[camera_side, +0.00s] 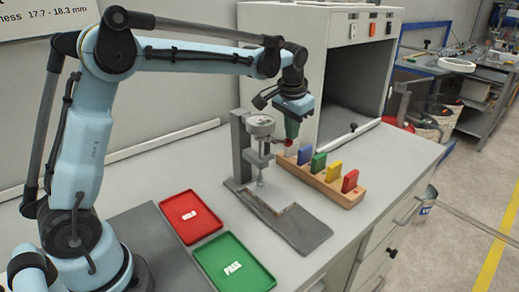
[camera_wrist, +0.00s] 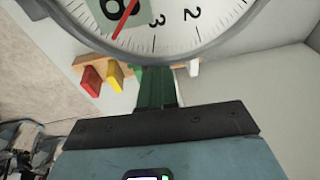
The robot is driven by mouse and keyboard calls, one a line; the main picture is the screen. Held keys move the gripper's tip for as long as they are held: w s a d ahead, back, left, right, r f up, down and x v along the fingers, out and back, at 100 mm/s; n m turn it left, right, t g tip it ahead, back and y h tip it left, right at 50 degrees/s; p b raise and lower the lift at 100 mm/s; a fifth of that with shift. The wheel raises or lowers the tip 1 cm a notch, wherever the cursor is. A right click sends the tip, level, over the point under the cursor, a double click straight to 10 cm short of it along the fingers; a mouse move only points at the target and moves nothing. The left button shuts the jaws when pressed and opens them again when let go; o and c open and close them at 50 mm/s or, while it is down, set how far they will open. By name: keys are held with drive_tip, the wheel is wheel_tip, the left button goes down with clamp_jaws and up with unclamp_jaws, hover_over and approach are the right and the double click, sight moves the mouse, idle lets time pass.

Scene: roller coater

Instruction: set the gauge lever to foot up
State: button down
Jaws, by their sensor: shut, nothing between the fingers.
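The thickness gauge (camera_side: 260,125) stands on a grey flat base (camera_side: 300,229), its round dial on a grey post. Its spindle and foot (camera_side: 261,181) hang low over the base; I cannot tell whether the foot touches it. A lever with a small pale and red knob (camera_side: 288,145) sticks out on the gauge's right side. My gripper (camera_side: 291,138) points down just right of the dial, fingers shut and empty, close above or at the knob; contact is unclear. In the wrist view the dial (camera_wrist: 165,35) fills the top, beyond my green fingers (camera_wrist: 155,80).
A wooden rack (camera_side: 320,180) with blue, green, yellow and red blocks stands close to the right of the gauge. A red tray (camera_side: 177,227) and a green PASS tray (camera_side: 222,280) lie to the left. A large open cabinet (camera_side: 350,110) stands behind.

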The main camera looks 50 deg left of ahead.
drive_tip(key=shift+a+f+g, duration=0.1)
drive_tip(key=shift+f+g, duration=0.4)
drive_tip(key=shift+f, duration=0.55)
